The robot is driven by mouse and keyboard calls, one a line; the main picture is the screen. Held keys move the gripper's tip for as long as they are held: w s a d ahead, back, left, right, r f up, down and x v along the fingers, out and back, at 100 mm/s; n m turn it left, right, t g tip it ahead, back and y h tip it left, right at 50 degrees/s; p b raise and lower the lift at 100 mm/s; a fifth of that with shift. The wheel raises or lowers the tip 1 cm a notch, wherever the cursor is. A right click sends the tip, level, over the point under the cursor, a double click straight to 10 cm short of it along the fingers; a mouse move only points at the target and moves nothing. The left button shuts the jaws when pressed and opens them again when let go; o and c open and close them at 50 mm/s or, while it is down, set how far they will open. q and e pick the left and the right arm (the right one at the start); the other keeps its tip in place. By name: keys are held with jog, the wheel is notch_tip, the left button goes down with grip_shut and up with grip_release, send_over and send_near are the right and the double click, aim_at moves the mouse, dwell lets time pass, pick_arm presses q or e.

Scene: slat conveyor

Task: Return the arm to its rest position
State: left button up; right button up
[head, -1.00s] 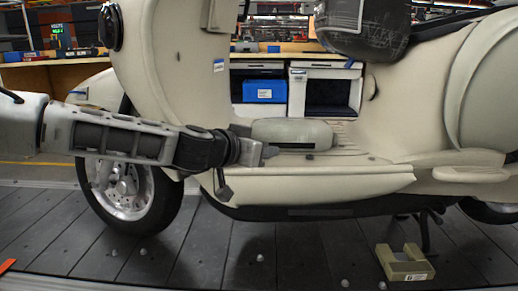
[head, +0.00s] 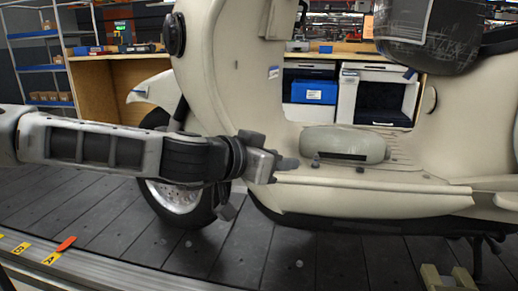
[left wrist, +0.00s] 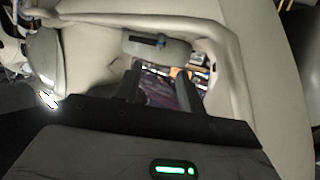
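My left arm comes in from the left in the head view. Its gripper (head: 288,163) is in front of the cream scooter (head: 225,75), by the lower front shield and left of the rounded cream pad (head: 343,143) on the footboard. In the left wrist view the two dark fingers of the left gripper (left wrist: 158,88) stand apart with nothing seen between them. The scooter's body (left wrist: 255,60) fills much of that view. Whether the gripper touches the scooter is unclear. My right gripper is in neither view.
The scooter stands on a dark slat conveyor (head: 90,210) with a metal edge (head: 100,270) in front. A yellowish bracket (head: 432,277) lies at lower right. Behind are a wooden workbench (head: 105,92), a blue box (head: 314,92) and a shelf rack (head: 40,60).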

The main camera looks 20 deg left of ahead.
pick_arm(q)
jog(key=p+v, duration=0.1)
jog(key=v, duration=0.4)
jog(key=shift+r, duration=0.1)
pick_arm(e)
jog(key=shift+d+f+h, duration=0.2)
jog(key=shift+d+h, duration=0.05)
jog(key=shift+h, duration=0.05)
